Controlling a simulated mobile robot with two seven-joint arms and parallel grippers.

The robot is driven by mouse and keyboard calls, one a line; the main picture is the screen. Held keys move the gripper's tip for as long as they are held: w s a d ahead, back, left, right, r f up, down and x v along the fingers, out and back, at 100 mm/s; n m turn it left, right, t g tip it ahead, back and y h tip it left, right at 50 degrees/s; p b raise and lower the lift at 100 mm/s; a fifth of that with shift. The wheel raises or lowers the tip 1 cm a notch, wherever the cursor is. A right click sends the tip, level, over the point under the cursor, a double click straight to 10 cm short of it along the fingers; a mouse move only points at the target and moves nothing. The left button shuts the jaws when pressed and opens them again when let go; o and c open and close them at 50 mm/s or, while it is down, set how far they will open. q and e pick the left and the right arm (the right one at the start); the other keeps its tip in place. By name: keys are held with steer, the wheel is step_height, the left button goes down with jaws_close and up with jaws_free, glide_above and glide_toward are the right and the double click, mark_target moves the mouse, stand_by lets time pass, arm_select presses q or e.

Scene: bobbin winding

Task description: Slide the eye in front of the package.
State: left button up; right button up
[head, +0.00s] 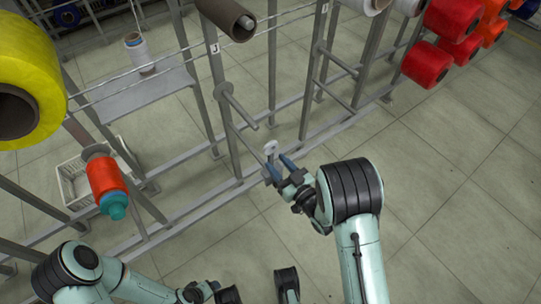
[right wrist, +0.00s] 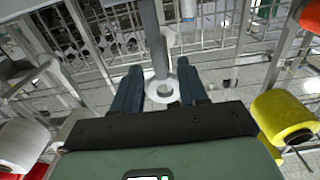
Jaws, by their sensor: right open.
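The eye is a small white ring (head: 270,147) near the rack's uprights in the head view. In the right wrist view the ring (right wrist: 162,90) lies between the two blue fingers, at the end of a grey bar (right wrist: 154,38). My right gripper (head: 277,164) is open, its fingertips close to the ring; I cannot tell whether they touch it.
An orange-red package (head: 107,175) with a teal end and a large yellow package (head: 48,75) are at the left. A white crate (head: 75,185) stands on the floor behind the rack's lower rail (head: 190,192). Red packages (head: 427,64) hang at upper right. Floor at right is clear.

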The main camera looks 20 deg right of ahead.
mark_target(272, 158)
arm_select(q)
steer(key=shift+w+a+f, duration=0.2)
steer(key=shift+w+f, duration=0.05)
steer(key=shift+w, duration=0.1)
arm_select(e)
steer(key=shift+x, duration=2.2)
